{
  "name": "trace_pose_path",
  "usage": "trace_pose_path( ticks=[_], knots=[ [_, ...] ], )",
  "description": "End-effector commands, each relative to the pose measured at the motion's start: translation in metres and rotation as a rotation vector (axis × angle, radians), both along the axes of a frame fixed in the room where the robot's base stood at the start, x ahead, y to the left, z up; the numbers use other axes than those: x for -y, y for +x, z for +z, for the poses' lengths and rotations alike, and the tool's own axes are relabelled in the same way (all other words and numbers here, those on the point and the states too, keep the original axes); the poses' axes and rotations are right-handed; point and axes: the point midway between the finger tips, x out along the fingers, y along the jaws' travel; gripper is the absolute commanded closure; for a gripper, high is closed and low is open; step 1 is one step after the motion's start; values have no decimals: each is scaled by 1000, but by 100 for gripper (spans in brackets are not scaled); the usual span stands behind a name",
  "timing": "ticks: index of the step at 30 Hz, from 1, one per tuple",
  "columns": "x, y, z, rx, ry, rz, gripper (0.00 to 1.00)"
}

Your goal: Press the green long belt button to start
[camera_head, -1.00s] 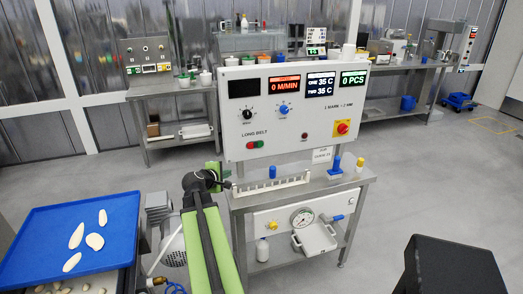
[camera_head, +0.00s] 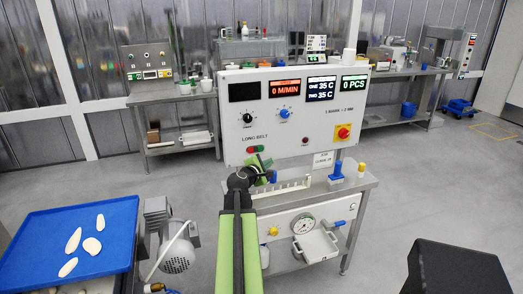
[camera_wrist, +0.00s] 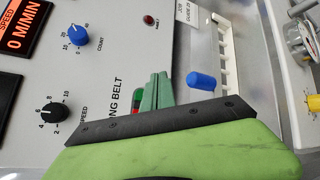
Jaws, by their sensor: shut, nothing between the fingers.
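The control panel (camera_head: 300,125) stands upright ahead, with a LONG BELT label and a red-and-green button pair below it. The green button (camera_head: 262,149) is the right one of the pair, beside the red button (camera_head: 251,151). My gripper (camera_head: 266,166) is shut and empty, just below the buttons in the head view. In the wrist view the panel appears turned sideways. There, my green fingers (camera_wrist: 158,90) lie together just right of the green button (camera_wrist: 138,95), close beside it. I cannot tell whether they touch the panel.
Black and blue knobs sit above the buttons, and a yellow-red emergency switch (camera_head: 343,131) is at right. A white rack (camera_head: 295,185) and a blue-capped item (camera_head: 337,171) stand on the shelf below. A blue tray (camera_head: 110,225) with pale pieces is at left.

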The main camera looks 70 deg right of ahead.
Motion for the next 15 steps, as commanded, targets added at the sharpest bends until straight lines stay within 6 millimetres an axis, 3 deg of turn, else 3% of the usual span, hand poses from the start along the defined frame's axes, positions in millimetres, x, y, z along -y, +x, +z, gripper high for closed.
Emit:
trace_pose_path(
  ticks=[15],
  knots=[
    [56, 45, 0, 0, 0, 0, 100]
  ],
)
